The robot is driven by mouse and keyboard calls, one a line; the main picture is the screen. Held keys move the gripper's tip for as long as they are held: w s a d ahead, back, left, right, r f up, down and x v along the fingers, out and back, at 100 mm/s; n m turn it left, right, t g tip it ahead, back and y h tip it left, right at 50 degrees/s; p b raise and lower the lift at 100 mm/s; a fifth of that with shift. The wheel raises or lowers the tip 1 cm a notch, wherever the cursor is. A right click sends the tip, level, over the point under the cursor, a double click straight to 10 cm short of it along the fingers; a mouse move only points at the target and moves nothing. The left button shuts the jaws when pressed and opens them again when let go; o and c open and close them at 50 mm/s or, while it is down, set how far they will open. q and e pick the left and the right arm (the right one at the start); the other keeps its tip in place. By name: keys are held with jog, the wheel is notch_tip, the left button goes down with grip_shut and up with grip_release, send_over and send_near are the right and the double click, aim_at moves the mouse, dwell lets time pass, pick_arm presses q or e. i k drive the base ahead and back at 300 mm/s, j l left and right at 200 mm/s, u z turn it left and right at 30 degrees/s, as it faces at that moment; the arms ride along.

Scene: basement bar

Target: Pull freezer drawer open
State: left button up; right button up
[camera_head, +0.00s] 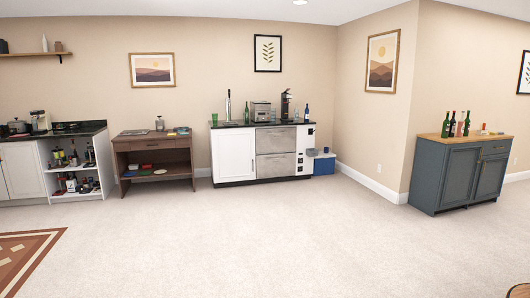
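A white bar cabinet with a dark top stands against the far wall, a little right of the middle. Two grey metal drawers are stacked in its front, an upper drawer (276,140) and a lower drawer (276,166). Both look closed. I cannot tell from here which one is the freezer drawer. A white door (233,155) is to their left. Neither of my grippers is in view.
Wide, clear pale carpet (270,230) lies between me and the cabinet. A wooden console (153,158) is left of it, a blue cooler (324,164) right of it. A dark blue sideboard (461,172) with bottles stands at right. A patterned rug (25,255) lies lower left.

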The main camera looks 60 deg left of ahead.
aim_at(270, 165)
jog(key=u, duration=1.4)
